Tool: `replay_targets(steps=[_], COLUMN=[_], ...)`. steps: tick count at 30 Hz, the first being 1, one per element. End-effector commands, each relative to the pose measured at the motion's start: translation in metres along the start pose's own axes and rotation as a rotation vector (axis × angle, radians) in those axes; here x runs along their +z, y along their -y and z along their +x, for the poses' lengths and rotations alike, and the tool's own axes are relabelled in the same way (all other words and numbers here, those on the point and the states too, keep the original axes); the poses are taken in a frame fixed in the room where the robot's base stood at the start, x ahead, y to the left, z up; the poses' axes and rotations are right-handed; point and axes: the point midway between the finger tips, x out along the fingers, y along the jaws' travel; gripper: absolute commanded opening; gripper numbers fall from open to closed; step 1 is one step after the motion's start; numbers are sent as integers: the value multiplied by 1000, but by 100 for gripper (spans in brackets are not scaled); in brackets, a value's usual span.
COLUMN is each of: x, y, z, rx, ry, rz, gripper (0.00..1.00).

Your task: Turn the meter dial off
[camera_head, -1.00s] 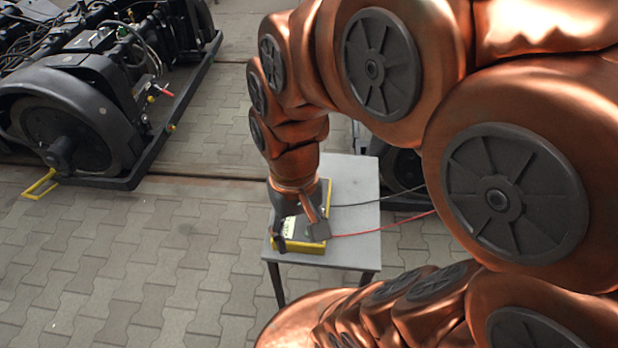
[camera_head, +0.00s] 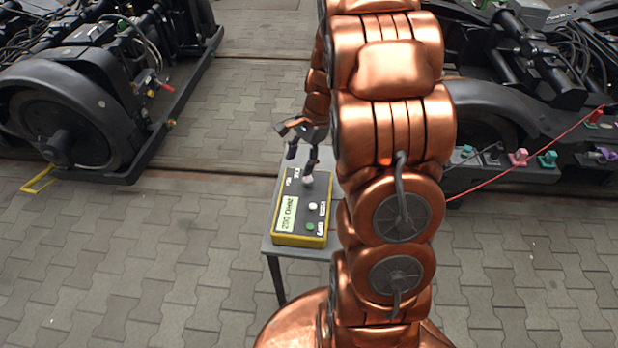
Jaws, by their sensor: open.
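The meter (camera_head: 297,238) is a yellow-edged box with a dark face, lying on a small grey table. Its display (camera_head: 287,213) appears to read "200 OHMS". A pale round knob (camera_head: 308,181), which looks like the dial, is near the far end of the face, with small white labels to its left that are too small to read. My gripper (camera_head: 302,161) is open and empty above the far end of the meter.
The meter also has a white knob (camera_head: 313,206) and a green button (camera_head: 310,227). The grey table (camera_head: 270,248) is partly hidden by my arm. Black bogies stand at left (camera_head: 110,90) and right (camera_head: 510,110). A red cable (camera_head: 530,155) runs at right. Paving in front is clear.

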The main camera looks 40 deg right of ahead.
Motion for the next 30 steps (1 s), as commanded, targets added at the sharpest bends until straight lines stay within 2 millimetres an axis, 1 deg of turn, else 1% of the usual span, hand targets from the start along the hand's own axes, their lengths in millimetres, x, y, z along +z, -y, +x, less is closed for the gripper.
replay_targets(steps=[1,3,6,9,12,16,22,26,30], x=[-19,-40,-68,-88,-102,-109,-108,-108,-106], y=[4,11,17,20,22,23,25,26,28], z=[9,18,29,37,43,46,57,72,92], rx=[-13,-35,-61,-81,-94,-103,-102,-101,-99], ry=[9,17,29,39,47,51,54,53,57], rz=[65,147,252,330,382,414,416,416,416], gripper=[58,58,58,58,58,58,58,58,58])
